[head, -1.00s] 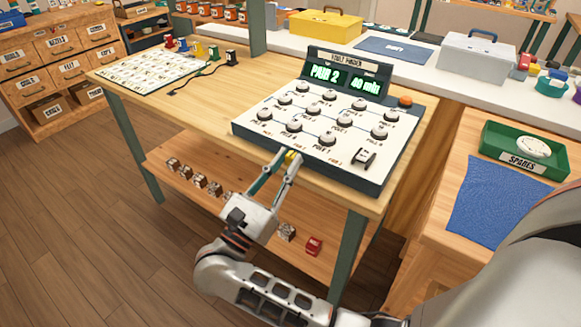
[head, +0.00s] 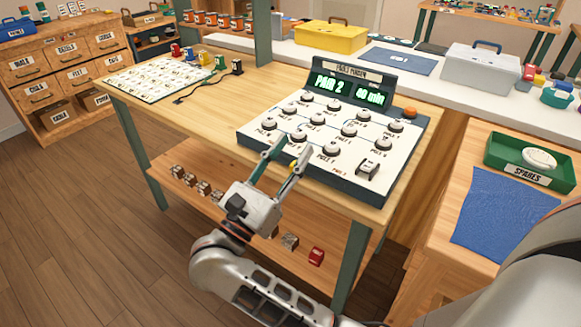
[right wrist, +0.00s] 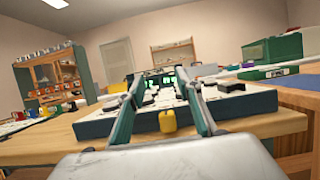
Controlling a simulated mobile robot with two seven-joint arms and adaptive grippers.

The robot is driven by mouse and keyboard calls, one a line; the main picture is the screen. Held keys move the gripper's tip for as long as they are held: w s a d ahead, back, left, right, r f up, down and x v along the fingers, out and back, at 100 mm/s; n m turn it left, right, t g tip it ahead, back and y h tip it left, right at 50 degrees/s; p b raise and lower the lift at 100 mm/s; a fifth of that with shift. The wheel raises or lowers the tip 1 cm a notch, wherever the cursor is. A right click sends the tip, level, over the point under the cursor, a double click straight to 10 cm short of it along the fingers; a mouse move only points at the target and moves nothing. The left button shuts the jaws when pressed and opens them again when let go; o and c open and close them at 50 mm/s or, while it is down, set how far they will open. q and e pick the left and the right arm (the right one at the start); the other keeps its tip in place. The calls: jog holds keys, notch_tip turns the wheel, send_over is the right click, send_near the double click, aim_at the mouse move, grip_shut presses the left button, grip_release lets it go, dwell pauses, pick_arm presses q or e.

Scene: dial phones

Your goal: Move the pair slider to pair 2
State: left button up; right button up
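The phone panel (head: 318,143) lies on the wooden table, with a white face and rows of dark-rimmed dials. Its green display (head: 350,90) reads PAIR 2 and 40 min. A small yellow knob (right wrist: 168,121) sits at the panel's front edge in the right wrist view, apparently the pair slider. My right gripper (head: 289,150) reaches to the panel's front edge, its fingers spread. In the right wrist view the knob shows between the two fingers, with gaps on both sides. The fingers partly hide the front dials and the slider's markings in the head view. My left gripper is not in view.
An orange button (head: 410,112) is at the panel's right rear. A dark switch (head: 367,168) is at its front right. A green spares tray (head: 503,173) and blue mat (head: 490,225) are at the right.

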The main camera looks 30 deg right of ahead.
jog(key=shift+r, duration=2.2)
